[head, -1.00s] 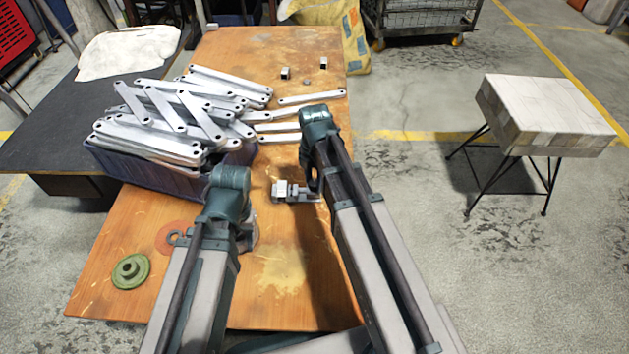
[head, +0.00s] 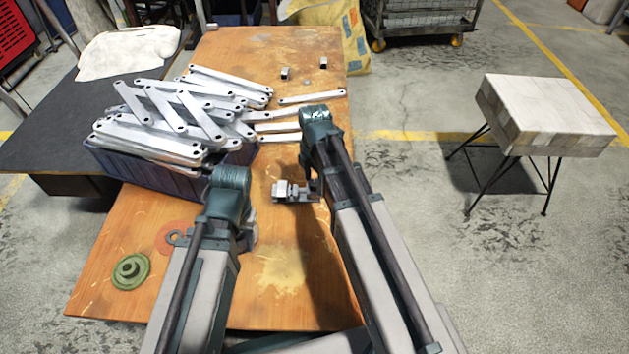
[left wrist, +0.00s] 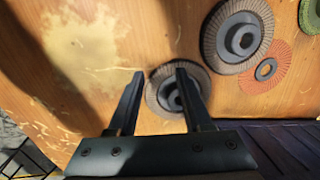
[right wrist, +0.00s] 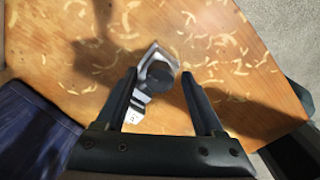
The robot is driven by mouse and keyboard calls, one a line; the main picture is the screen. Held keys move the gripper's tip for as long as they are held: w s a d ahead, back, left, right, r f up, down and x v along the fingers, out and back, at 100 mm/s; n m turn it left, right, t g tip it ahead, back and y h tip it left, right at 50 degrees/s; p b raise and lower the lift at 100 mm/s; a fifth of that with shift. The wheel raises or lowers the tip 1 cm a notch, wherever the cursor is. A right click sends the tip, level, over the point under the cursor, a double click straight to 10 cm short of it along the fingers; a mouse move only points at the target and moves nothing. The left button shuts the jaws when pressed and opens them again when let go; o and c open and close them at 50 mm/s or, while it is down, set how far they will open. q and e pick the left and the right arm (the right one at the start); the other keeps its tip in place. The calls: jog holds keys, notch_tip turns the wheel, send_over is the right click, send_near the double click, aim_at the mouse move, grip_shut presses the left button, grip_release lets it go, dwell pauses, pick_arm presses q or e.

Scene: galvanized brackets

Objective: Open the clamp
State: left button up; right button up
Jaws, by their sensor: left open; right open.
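A small silvery metal clamp (head: 291,191) lies on the wooden table beside my right arm in the head view. In the right wrist view the clamp (right wrist: 139,103) shows a dark round knob and lies between and just beyond the fingertips of my right gripper (right wrist: 158,73). That gripper is open; I cannot tell whether it touches the clamp. My left gripper (left wrist: 160,73) is open and empty above the table, with a grey flap disc (left wrist: 166,104) below its fingertips. In the head view my arms hide most of both grippers.
A blue crate (head: 145,172) heaped with pale metal brackets (head: 180,110) stands left of the clamp. A green disc (head: 130,271) and an orange disc (left wrist: 266,68) lie at the table's left. Several loose brackets (head: 312,97) lie behind.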

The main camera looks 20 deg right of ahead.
jog(key=m, duration=1.6)
grip_shut()
dwell(0.4)
